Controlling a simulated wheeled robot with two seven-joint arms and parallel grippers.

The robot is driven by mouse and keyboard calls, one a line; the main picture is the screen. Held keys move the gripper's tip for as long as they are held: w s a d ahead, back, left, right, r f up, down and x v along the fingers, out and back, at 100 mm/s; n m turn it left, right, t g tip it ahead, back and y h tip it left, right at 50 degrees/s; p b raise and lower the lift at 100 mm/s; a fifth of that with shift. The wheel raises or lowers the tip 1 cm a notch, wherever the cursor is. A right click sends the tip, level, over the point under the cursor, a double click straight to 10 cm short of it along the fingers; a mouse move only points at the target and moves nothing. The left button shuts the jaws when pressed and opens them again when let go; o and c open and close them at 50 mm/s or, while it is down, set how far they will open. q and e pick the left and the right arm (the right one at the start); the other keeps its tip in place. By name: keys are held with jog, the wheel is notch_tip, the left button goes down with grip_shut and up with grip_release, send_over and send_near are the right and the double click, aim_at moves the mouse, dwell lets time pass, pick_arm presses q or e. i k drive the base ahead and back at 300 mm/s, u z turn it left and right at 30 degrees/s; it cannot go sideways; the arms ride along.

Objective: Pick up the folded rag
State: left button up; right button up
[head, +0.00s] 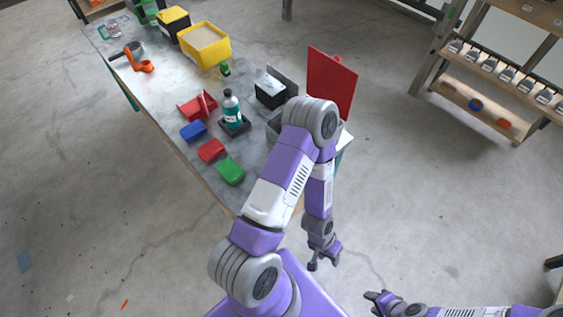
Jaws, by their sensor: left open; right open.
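I cannot tell for sure which thing is the folded rag. Three small flat pieces lie near the table's front left edge: a blue one (194,131), a red one (211,150) and a green one (230,171). They are too small to tell cloth from plastic. My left gripper (323,262) is open and empty, low beyond the table's near end, apart from these pieces. My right gripper (374,302) is open and empty over the floor at the bottom right. My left arm hides part of the table's near right end.
The grey table (158,92) also holds a teal bottle (232,106), a red holder (198,105), a black box (270,91), a yellow bin (204,46) and an orange-handled tool (135,60). A red panel (332,82) stands at its right. A shelf (490,98) stands far right. Floor between is clear.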

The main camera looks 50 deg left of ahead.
aim_at(230, 170)
jog(key=z, duration=0.7)
jog(key=k, duration=0.75)
jog(key=u, duration=1.15)
